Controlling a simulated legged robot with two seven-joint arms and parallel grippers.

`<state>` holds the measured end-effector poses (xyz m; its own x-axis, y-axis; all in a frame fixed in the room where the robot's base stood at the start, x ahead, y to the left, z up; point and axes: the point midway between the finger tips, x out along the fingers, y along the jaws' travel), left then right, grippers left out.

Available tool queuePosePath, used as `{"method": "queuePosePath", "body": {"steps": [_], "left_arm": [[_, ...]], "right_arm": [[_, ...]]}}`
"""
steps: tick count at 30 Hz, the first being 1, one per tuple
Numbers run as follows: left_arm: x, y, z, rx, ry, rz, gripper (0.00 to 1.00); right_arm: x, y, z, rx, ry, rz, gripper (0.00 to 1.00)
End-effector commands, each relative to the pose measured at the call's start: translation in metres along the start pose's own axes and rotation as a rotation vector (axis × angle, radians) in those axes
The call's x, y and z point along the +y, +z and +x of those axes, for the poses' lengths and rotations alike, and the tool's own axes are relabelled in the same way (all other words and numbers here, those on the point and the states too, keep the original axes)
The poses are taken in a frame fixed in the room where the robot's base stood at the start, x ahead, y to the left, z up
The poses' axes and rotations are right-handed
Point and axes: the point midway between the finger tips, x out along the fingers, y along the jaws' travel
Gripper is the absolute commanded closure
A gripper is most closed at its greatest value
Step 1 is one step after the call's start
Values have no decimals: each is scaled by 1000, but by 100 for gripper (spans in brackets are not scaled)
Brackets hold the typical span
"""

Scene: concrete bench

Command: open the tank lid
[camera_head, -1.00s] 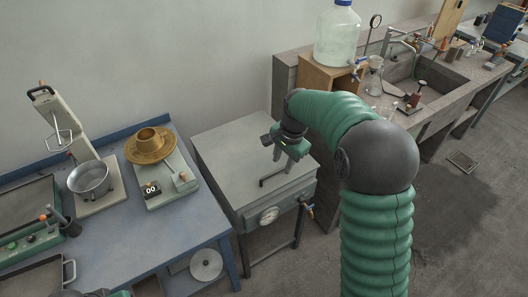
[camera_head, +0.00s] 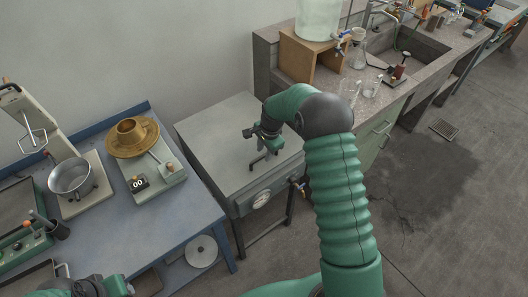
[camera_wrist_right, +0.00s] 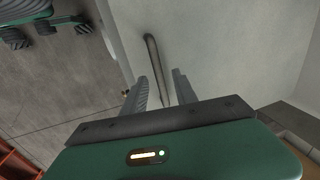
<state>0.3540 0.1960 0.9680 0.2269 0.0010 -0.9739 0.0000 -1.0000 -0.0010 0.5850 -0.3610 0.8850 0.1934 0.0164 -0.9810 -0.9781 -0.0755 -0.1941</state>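The tank (camera_head: 218,150) is a grey metal box on legs with a flat lid (camera_head: 225,125), which lies closed. A dark bar handle (camera_head: 256,160) sits near the lid's front edge; it also shows in the right wrist view (camera_wrist_right: 152,55). My right gripper (camera_head: 268,152) is over the lid at the handle. In the right wrist view its two fingers (camera_wrist_right: 160,90) stand apart, one on each side of the bar, with visible gaps. My left gripper (camera_head: 115,287) shows only partly at the bottom left, and its fingers cannot be made out.
A round gauge (camera_head: 262,199) and a small tap (camera_head: 297,188) are on the tank's front. A blue table (camera_head: 115,235) with a scale, brass part (camera_head: 131,137) and metal pan (camera_head: 71,178) stands left. A stone sink bench (camera_head: 268,60) stands behind right. Open floor lies at right.

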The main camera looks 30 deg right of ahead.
Motion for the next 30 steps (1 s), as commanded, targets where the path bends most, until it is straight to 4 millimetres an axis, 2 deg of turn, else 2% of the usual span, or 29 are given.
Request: {"method": "queuePosePath", "body": {"steps": [4, 11, 18, 19, 30], "left_arm": [[0, 0, 0, 0, 0, 0, 64], [0, 0, 0, 0, 0, 0, 64], [0, 0, 0, 0, 0, 0, 64], [0, 0, 0, 0, 0, 0, 64], [0, 0, 0, 0, 0, 0, 64]], "right_arm": [[-1, 0, 10, 0, 0, -1, 66], [-1, 0, 11, 0, 1, -1, 67], [-1, 0, 10, 0, 0, -1, 98], [-1, 0, 10, 0, 0, -1, 100], [-1, 0, 10, 1, -1, -1, 100]]}}
